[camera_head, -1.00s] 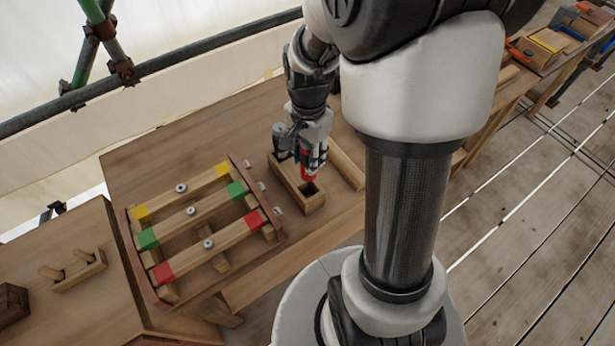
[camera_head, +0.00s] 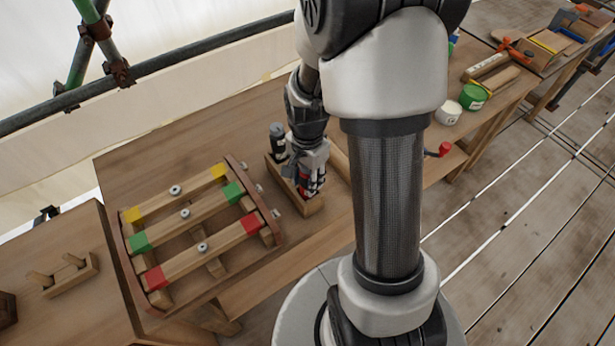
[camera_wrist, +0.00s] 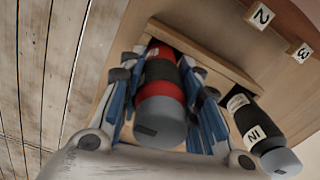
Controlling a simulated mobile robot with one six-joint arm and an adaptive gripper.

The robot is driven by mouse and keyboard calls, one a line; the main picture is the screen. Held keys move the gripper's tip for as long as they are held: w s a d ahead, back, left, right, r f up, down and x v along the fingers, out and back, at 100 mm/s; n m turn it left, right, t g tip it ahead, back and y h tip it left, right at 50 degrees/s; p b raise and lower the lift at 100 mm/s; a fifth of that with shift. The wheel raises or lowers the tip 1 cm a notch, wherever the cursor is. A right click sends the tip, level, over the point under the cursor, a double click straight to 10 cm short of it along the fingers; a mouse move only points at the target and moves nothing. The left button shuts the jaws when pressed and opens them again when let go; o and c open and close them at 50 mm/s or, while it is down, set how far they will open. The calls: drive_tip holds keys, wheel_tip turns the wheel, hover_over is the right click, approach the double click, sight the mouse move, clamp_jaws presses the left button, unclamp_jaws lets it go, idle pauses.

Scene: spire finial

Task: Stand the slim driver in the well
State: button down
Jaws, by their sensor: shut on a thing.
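My gripper (camera_head: 304,183) is shut on a red driver (camera_head: 303,192) with a black band and a grey cap. In the wrist view the red driver (camera_wrist: 160,100) sits between the blue-lined fingers. It appears upright at the near-right end of the wooden block (camera_head: 313,208), with its lower part inside the opening there. The driver's tip and the bottom of the well are hidden. A dark driver (camera_head: 278,138) with a grey cap stands at the block's other end; in the wrist view it bears a white "IN" label (camera_wrist: 252,134).
Left of the block is a wooden rack (camera_head: 128,240) with three bars marked yellow, green and red. A pegged block (camera_head: 70,275) lies further left. A green tub (camera_head: 474,97) and a white tub (camera_head: 447,112) stand at right. Table between rack and block is narrow.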

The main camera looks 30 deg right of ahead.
drive_tip(key=c, duration=1.2)
unclamp_jaws()
drive_tip(key=shift+f, duration=0.1)
wheel_tip(320, 180, up, 12)
drive_tip(key=p, duration=0.4)
drive_tip(key=shift+a+r, duration=0.1)
drive_tip(key=shift+r, duration=0.25)
drive_tip(key=s+a+r+n+t, duration=0.1)
drive_tip(key=s+a+r+n, duration=0.2)
drive_tip(key=s+r+n, duration=0.1)
drive_tip(key=s+a+r+n+t, duration=0.2)
drive_tip(key=s+a+r+n, duration=0.2)
drive_tip(key=s+r+n, duration=0.1)
drive_tip(key=s+a+r+n+t, duration=0.1)
drive_tip(key=s+a+r+n, duration=0.2)
drive_tip(key=s+r+n, duration=0.1)
drive_tip(key=shift+s+a+r+n+t, duration=0.15)
drive_tip(key=shift+r+n, duration=0.2)
drive_tip(key=shift+n, duration=0.05)
drive_tip(key=shift+s+a+r+n+t, duration=0.1)
drive_tip(key=shift+s+r+n+t, duration=0.05)
drive_tip(key=shift+r+n, duration=0.25)
drive_tip(key=shift+f, duration=0.15)
